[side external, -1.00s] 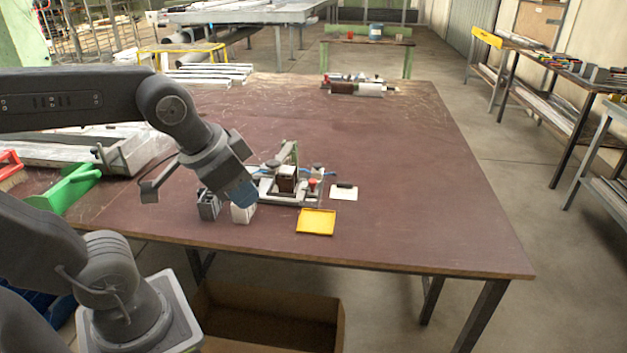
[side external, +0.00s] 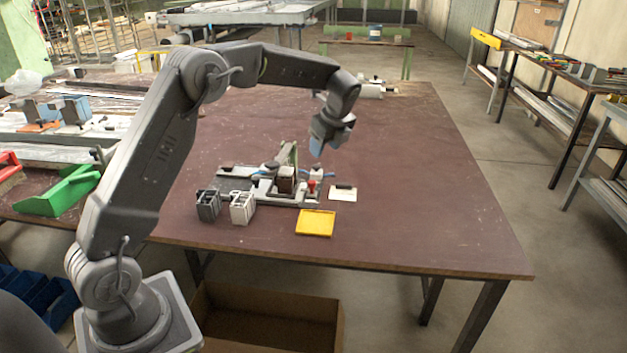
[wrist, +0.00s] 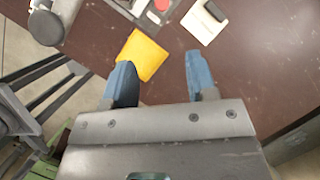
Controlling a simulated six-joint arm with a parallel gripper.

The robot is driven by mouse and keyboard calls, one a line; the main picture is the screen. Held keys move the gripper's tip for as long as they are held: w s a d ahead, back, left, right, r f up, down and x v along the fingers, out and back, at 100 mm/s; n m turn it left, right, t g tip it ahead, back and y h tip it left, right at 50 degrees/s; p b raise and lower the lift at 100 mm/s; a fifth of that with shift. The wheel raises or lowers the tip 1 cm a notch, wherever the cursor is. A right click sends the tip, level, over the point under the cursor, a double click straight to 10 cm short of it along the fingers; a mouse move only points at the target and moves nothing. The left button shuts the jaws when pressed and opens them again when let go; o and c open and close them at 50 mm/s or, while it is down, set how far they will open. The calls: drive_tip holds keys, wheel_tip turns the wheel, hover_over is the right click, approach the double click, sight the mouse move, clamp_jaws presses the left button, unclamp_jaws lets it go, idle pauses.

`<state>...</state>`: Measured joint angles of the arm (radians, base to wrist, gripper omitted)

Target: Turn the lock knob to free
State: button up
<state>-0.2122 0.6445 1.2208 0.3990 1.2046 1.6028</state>
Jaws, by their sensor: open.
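The clamp fixture (side external: 265,186) stands on the brown bench, with a raised green-grey lever and a dark brown block in it. A small red-topped part (side external: 312,184) stands at its right end, and a dark round knob (side external: 317,169) sits just behind that. I cannot tell which of these is the lock knob, or how it is turned. The red top is cut by the upper edge of the wrist view (wrist: 162,4). My gripper (side external: 316,150) is above the bench, over the fixture's right end. Its blue fingers are apart with nothing between them in the wrist view (wrist: 161,82).
The bench's right side is clear.

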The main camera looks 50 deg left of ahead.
sight(312, 182)
drive_tip(key=shift+m, duration=0.3)
drive_tip(key=x, duration=1.5)
drive_tip(key=shift+w+a+r, duration=0.1)
drive_tip(key=shift+w+a, duration=0.05)
drive_tip(key=shift+a, duration=0.05)
drive_tip(key=shift+c, duration=0.5)
drive_tip(key=c, duration=0.8)
